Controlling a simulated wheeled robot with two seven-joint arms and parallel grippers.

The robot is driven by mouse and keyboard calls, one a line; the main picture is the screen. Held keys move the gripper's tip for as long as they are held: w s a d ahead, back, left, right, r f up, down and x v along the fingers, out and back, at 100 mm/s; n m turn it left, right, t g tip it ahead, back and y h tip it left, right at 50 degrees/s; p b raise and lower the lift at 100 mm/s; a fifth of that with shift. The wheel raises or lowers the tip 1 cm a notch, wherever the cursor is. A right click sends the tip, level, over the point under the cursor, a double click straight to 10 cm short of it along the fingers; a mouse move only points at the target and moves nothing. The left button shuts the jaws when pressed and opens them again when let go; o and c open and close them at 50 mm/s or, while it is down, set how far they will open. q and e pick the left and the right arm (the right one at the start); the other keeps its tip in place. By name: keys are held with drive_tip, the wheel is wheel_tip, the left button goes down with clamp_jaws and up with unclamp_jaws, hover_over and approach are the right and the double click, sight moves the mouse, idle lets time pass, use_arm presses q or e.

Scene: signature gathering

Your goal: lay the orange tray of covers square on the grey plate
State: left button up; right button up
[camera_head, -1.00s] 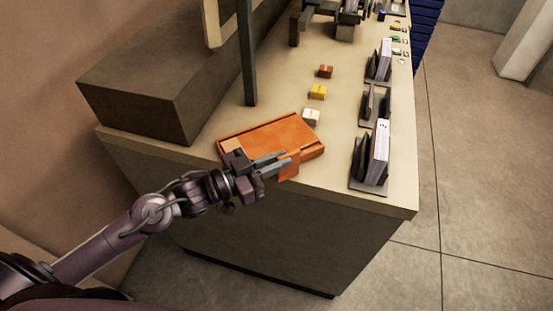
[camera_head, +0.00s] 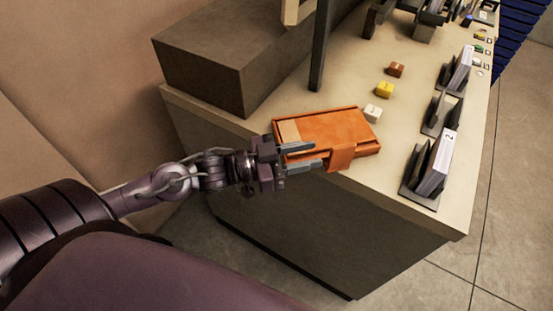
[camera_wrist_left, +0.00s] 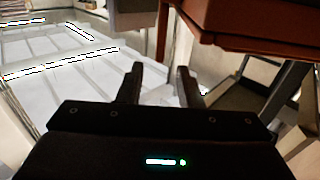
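The orange tray (camera_head: 365,154) lies on the counter near its near edge, with an orange cover (camera_head: 335,126) in it, a paler tan patch at its left end and an orange flap (camera_head: 341,158) over its near side. My left gripper (camera_head: 319,155) is at the tray's near left side, its two fingers spread apart with nothing seen between them. In the left wrist view the open fingers (camera_wrist_left: 159,85) show empty, with the reddish-orange tray (camera_wrist_left: 235,25) at the upper right. I cannot make out a grey plate. My right gripper is not in view.
A white block (camera_head: 372,114), a yellow block (camera_head: 384,89) and a brown block (camera_head: 396,69) stand beyond the tray. Dark holders with white booklets (camera_head: 436,165) line the right edge. A dark box (camera_head: 205,65) and a post (camera_head: 320,50) stand to the left.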

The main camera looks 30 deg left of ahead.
use_arm(q)
drive_tip(key=v, duration=0.6)
drive_tip(key=shift+s, duration=0.15)
drive_tip(key=shift+a, duration=0.1)
